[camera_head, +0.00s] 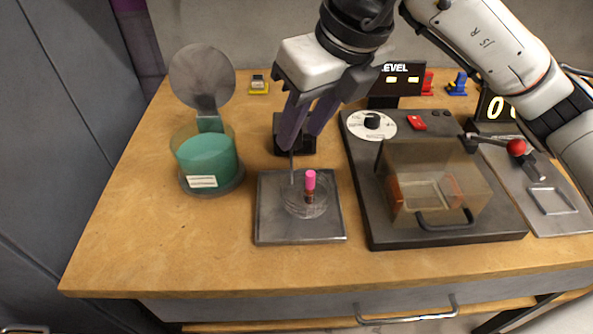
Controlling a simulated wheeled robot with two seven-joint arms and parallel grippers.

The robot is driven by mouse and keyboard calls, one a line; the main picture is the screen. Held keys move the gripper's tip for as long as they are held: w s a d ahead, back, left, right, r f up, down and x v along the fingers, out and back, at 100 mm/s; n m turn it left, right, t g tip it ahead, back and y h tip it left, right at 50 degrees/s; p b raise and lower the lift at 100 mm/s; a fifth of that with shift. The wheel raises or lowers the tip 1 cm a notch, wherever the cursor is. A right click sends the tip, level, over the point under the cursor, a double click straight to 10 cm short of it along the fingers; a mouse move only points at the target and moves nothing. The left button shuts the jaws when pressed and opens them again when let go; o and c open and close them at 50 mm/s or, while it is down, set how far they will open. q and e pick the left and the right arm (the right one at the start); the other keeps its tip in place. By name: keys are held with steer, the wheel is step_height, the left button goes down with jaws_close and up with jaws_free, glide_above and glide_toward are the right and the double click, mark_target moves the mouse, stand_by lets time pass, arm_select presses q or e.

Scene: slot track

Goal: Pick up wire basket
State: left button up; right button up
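The wire basket (303,208) is a small, round, see-through basket on a square grey plate (270,233) at the middle of the table. A thin upright rod, seemingly its handle, rises at its left side. A small brown vial with a pink cap (310,181) stands upright in the basket. My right gripper (301,138) points down above the basket, near the top of the rod. Its two fingers are apart with a gap between them, and I see nothing held. Whether a finger touches the rod cannot be told. My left gripper is out of view.
A green liquid container (207,160) with a raised round lid stands left. A black block (283,135) is behind the gripper. The table's front left is clear.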

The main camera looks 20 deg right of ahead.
mark_target(300, 138)
steer(key=w+f, duration=0.2)
steer(key=f, duration=0.1)
steer(key=shift+w+d+h, duration=0.15)
steer(key=shift+d+h, duration=0.2)
steer(key=shift+h, duration=0.05)
steer(key=shift+p+x, duration=0.3)
steer(key=shift+x, duration=2.85)
steer(key=shift+w+a+r, duration=0.1)
steer(key=shift+w+a, duration=0.05)
steer(key=shift+c, duration=0.4)
jaws_close()
